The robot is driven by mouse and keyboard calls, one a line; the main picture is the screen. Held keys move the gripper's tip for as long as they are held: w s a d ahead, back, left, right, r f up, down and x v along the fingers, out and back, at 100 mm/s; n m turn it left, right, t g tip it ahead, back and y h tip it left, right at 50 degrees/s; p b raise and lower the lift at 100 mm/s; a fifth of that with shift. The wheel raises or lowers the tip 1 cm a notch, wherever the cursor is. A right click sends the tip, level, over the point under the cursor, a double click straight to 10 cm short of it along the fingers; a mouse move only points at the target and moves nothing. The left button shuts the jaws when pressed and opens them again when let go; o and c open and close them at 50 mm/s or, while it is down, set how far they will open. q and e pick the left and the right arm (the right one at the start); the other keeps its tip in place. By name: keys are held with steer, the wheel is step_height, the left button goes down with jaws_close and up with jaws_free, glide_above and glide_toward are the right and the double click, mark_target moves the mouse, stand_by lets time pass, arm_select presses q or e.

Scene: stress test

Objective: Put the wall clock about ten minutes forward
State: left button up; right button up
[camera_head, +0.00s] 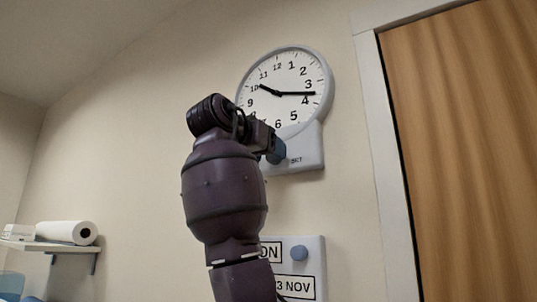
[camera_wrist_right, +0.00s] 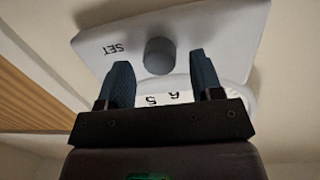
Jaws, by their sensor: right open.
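The white round wall clock (camera_head: 297,62) hangs on the wall. Its short hand points at 10 and its long hand between 3 and 4. A white housing (camera_head: 308,147) marked SET sits under the dial. In the right wrist view the clock is upside down, and a round grey-blue knob (camera_wrist_right: 159,56) stands on the housing beside SET. My right gripper (camera_head: 273,149) is at the housing, hiding the knob in the head view. In the wrist view its blue fingers (camera_wrist_right: 160,64) are open, with gaps on both sides of the knob. My left gripper is not in view.
A white panel (camera_head: 316,262) with a blue knob (camera_head: 299,253) and a date label is below the clock, partly behind my right arm. A wooden door (camera_head: 470,150) with white frame is at right. A shelf (camera_head: 50,247) holding a white roll (camera_head: 66,232) is at left.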

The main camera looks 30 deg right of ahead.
steer(key=f+b+v, duration=0.1)
steer(key=v, duration=0.9)
steer(key=shift+r+b, duration=0.35)
steer(key=shift+r, duration=0.1)
